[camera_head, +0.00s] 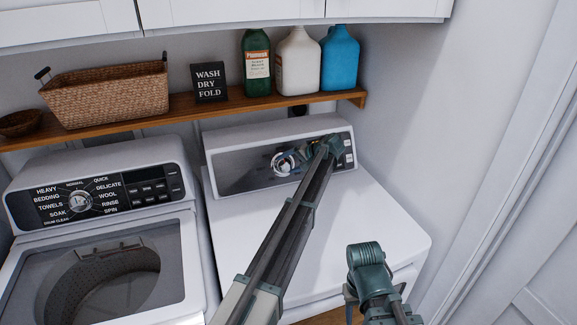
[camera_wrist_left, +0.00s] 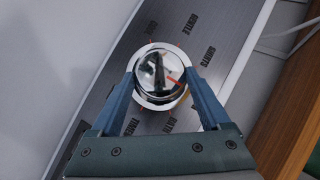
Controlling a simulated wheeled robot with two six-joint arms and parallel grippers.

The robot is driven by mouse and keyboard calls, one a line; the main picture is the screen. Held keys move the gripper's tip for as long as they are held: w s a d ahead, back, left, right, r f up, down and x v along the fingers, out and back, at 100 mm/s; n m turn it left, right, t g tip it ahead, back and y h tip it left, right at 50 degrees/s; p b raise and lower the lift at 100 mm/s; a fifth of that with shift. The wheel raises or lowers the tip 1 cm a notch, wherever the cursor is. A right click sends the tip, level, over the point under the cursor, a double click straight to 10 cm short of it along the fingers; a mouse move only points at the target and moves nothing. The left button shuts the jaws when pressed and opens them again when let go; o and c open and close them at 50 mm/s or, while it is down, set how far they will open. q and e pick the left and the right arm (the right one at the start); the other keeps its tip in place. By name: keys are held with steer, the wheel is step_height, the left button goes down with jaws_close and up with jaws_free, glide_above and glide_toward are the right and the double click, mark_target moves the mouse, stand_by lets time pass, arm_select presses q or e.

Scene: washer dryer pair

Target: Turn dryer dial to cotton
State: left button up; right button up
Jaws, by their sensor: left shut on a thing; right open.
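The dryer dial (camera_head: 284,163) is a round chrome knob on the dryer's control panel (camera_head: 232,172). In the left wrist view the dial (camera_wrist_left: 160,72) lies between the two blue fingers of my left gripper (camera_wrist_left: 160,90), which is shut on it. A red mark on the knob points toward the lower right of that view. Labels such as "GENTLE" and "SHIRTS" ring it, and I cannot make out a cotton label. In the head view my left gripper (camera_head: 296,158) and arm cover part of the panel. My right gripper (camera_head: 368,288) is open, in front of the dryer's right side.
The washer (camera_head: 197,245) stands left of the dryer (camera_head: 372,215). A wooden shelf (camera_head: 120,124) above them holds a basket (camera_head: 108,93), a sign (camera_head: 208,82) and bottles (camera_head: 297,62). A wall (camera_head: 440,130) bounds the right side. The dryer top is clear.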

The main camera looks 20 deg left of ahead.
stand_by(0.4)
arm_select(q)
steer(key=o, duration=1.2)
steer(key=p+v, duration=0.8)
steer(key=v, duration=0.6)
steer(key=shift+f, duration=0.1)
